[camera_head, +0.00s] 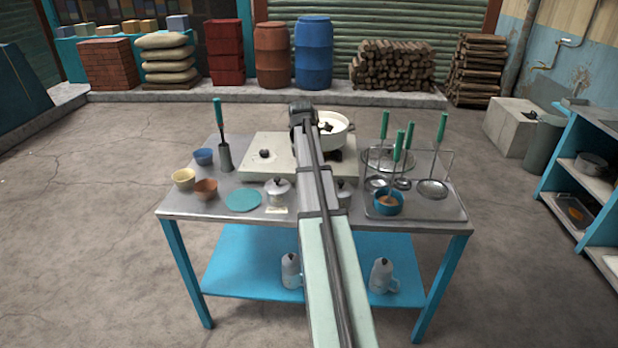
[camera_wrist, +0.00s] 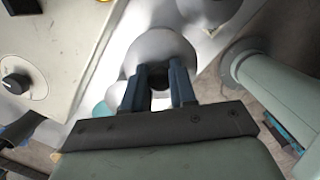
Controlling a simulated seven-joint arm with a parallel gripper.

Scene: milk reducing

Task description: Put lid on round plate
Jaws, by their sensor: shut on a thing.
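The pale grey lid (camera_wrist: 160,48) shows in the wrist view just beyond the fingers. My gripper (camera_wrist: 160,82) is shut on its dark knob. Whether the lid rests on something or hangs clear cannot be told. The round plate (camera_head: 243,201) is a flat teal disc, bare, at the front left of the table. A teal patch at the left of the wrist view, likely the plate (camera_wrist: 101,111), is mostly hidden.
The stove (camera_head: 256,143) with a white pan (camera_head: 340,137) stands behind. A lidded pot (camera_head: 278,190) is right of the plate; bowls (camera_head: 183,178) are left. A wire rack (camera_head: 445,207) with ladles and a blue cup (camera_head: 388,203) fills the right side of the table.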

